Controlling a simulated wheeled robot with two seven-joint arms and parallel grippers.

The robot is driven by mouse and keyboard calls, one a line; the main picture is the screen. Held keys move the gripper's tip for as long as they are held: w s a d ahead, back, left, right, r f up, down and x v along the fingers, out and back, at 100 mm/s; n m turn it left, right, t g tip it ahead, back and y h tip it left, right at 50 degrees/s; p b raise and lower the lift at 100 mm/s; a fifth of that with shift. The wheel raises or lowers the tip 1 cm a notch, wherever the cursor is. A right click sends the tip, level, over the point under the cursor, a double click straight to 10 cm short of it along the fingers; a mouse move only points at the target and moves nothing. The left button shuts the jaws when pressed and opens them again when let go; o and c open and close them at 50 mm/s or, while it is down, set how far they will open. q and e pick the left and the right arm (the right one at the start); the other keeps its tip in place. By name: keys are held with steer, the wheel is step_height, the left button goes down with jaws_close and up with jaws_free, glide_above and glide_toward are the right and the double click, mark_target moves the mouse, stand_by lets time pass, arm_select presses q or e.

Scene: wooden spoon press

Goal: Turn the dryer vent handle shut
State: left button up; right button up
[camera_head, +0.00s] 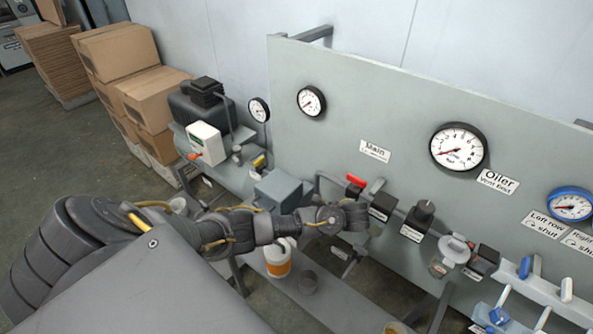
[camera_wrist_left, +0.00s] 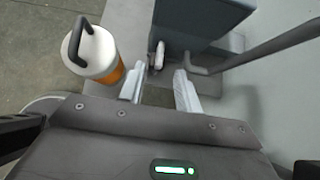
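In the left wrist view, a small pale lever-like part (camera_wrist_left: 159,54), perhaps the vent handle, stands below the blue-grey box (camera_wrist_left: 200,16). My left gripper (camera_wrist_left: 159,88) is open around empty space. Its two pale fingertips are apart, and the lever-like part shows beyond the gap between them. I cannot tell whether either finger touches it. In the head view the same blue-grey box (camera_head: 278,189) stands left of the gauge panel, partly behind my left arm. The left fingers cannot be made out there. My right gripper is in neither view.
A white and orange bottle (camera_head: 278,262) stands below my left arm; it also shows at left in the left wrist view (camera_wrist_left: 92,50). A grey pipe (camera_wrist_left: 265,47) runs to the right of the box. The gauge panel (camera_head: 370,100) bounds the far side.

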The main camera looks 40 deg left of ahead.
arm_select(q)
steer(key=b+x, duration=0.5)
steer(key=x, duration=0.2)
steer(key=shift+w+f, duration=0.15)
steer(key=shift+f, duration=0.15)
steer(key=shift+x, duration=0.8)
steer(key=shift+a, duration=0.3)
steer(key=shift+a+f, duration=0.15)
steer(key=shift+f, duration=0.1)
jaws_close()
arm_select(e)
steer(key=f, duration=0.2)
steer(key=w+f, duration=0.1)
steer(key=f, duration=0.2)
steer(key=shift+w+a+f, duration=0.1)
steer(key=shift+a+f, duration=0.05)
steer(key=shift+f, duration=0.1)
